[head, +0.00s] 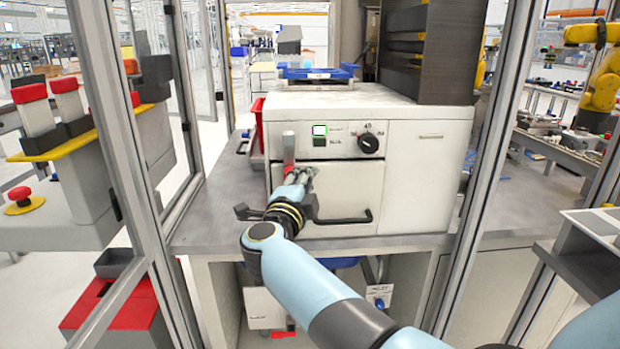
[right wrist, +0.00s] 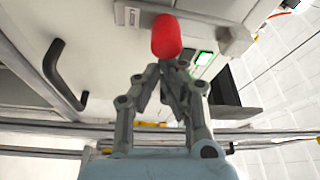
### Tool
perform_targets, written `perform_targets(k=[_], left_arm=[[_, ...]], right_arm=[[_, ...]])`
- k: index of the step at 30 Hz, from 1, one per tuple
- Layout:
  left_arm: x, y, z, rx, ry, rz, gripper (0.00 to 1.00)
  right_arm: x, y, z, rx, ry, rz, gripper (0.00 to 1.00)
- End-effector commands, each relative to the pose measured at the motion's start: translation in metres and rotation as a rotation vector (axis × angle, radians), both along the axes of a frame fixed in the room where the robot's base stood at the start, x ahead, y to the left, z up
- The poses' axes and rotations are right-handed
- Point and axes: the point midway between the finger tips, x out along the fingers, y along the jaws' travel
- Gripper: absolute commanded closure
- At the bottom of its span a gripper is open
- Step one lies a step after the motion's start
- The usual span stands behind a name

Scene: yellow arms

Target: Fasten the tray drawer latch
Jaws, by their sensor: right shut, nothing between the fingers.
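The tray drawer (head: 365,190) is the light front panel low on the white machine, with a black bar handle (head: 345,218) along its lower edge. It looks closed. The latch (head: 289,150) is an upright lever with a red grip at the machine's front left edge. My right gripper (head: 305,175) is in front of the drawer, just right of the latch and below its top. In the right wrist view the red grip (right wrist: 167,37) appears just beyond the tips of my right gripper (right wrist: 172,68). The fingers are shut and empty. Whether they touch the grip, I cannot tell. My left gripper is out of view.
The white machine (head: 420,170) stands on a grey bench (head: 215,205), with a knob (head: 368,143) and a green-lit switch (head: 319,130) above the drawer. A blue tray (head: 315,72) lies on top. Metal frame posts stand left and right. A red bin (head: 258,125) is behind left.

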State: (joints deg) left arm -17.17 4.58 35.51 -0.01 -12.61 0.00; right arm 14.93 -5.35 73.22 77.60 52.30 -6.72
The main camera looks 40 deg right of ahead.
Motion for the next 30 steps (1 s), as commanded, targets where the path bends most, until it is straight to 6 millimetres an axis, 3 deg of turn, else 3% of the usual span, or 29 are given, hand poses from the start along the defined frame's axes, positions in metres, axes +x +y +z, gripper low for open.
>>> perform_targets(k=[20,23,30], left_arm=[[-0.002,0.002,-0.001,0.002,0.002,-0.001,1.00],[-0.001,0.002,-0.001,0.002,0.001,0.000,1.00],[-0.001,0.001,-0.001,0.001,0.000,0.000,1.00]], right_arm=[[0.002,0.003,0.001,0.023,-0.013,0.004,1.00],[0.002,0.003,0.012,0.023,-0.016,0.003,1.00],[0.001,0.001,0.058,0.024,-0.018,0.001,1.00]])
